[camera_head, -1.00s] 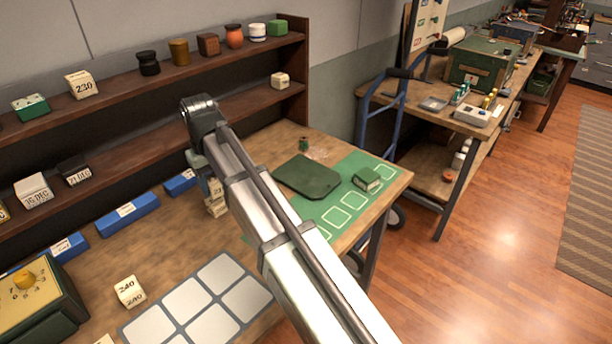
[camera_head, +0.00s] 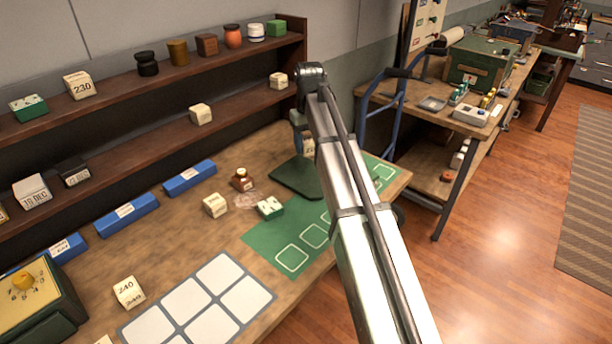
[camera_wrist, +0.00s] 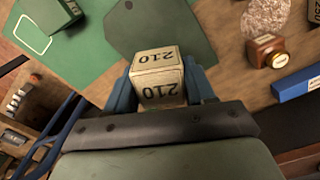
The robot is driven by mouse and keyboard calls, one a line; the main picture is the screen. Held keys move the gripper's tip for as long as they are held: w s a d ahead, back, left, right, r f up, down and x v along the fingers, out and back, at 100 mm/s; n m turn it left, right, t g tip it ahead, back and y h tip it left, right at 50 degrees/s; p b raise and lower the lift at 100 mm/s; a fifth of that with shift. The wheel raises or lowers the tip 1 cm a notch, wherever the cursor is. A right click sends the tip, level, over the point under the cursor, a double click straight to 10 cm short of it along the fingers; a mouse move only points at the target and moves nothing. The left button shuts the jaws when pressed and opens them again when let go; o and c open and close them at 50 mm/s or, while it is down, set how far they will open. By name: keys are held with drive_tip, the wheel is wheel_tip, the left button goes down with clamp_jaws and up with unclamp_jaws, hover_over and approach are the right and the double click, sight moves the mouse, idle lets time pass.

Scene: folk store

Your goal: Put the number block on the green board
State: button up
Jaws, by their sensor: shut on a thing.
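My gripper (camera_wrist: 160,88) is shut on a cream number block (camera_wrist: 158,78) marked 210, with a blue finger on each side. In the head view my gripper (camera_head: 304,138) is over the far right part of the workbench, and the block is mostly hidden by the arm. The dark green board (camera_head: 294,181) lies partly on the green mat (camera_head: 268,250) with white outlined squares. The dark green board also shows in the wrist view (camera_wrist: 165,28), behind the block. The block appears held above the surface near this board; the exact gap is unclear.
Another green block (camera_wrist: 58,14) is on the mat. Shelves (camera_head: 240,105) run along the wall. A blue hand truck (camera_head: 381,125) stands beyond the bench.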

sight(306, 175)
drive_tip(key=shift+w+a+r+n, duration=0.15)
drive_tip(key=shift+w+n, duration=0.15)
drive_tip(key=shift+n, duration=0.2)
drive_tip(key=shift+w+a+r+n, duration=0.1)
drive_tip(key=shift+w+n, duration=0.2)
drive_tip(key=shift+n, duration=0.2)
drive_tip(key=n, duration=0.3)
drive_tip(key=shift+f, duration=5.05)
drive_tip(key=o, duration=1)
drive_tip(key=shift+f, duration=0.1)
wheel_tip(306, 175, up, 12)
drive_tip(key=shift+r, duration=0.15)
